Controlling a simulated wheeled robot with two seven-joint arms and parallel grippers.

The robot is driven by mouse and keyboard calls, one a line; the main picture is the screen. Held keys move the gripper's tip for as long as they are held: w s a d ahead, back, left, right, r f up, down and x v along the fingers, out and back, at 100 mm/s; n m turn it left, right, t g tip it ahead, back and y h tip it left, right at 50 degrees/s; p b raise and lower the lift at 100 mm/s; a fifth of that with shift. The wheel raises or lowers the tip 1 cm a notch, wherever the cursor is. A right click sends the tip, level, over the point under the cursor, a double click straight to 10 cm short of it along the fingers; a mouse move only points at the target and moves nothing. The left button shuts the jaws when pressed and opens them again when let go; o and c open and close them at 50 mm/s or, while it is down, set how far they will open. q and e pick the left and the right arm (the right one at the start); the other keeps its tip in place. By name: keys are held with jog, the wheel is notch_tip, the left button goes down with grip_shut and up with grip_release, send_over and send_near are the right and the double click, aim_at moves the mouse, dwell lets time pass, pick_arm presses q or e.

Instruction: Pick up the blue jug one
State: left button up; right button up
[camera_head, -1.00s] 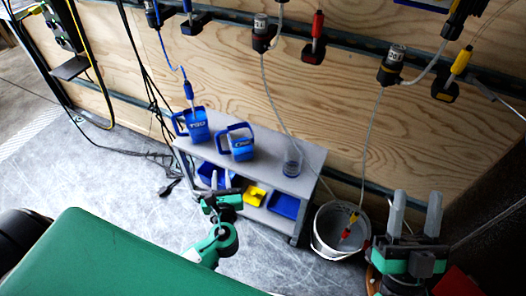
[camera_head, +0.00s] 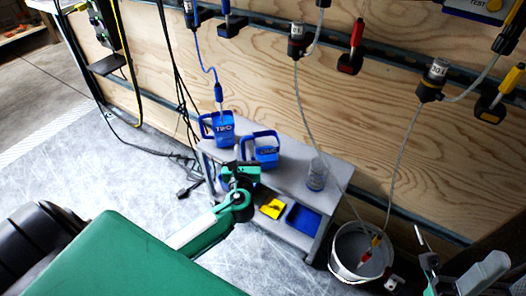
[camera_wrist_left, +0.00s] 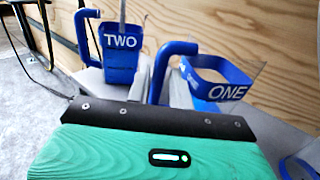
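The blue jug ONE (camera_head: 265,150) stands upright on the grey bench top. It is larger in the left wrist view (camera_wrist_left: 225,85), its handle toward the camera. The blue jug TWO (camera_head: 222,130) stands to its left, and also shows in the left wrist view (camera_wrist_left: 120,50). My left gripper (camera_head: 245,158) is at the near side of jug ONE. In the wrist view its grey fingers (camera_wrist_left: 160,85) are apart, with the handle seemingly between them; contact cannot be told. My right gripper (camera_head: 455,250) is open and empty at the lower right, partly cut off.
The bench (camera_head: 290,180) also bears a clear container (camera_head: 317,175). Yellow (camera_head: 272,208) and blue (camera_head: 303,218) bins sit on its lower shelf. A white bucket (camera_head: 345,267) stands on the floor at right. Hoses hang from the wooden wall; one blue line reaches jug TWO.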

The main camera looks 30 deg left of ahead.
pick_arm(q)
jog(key=x, duration=0.2)
jog(key=shift+w+a, duration=0.15)
jog(key=shift+w, duration=0.1)
grip_shut()
jog(key=shift+r, duration=0.15)
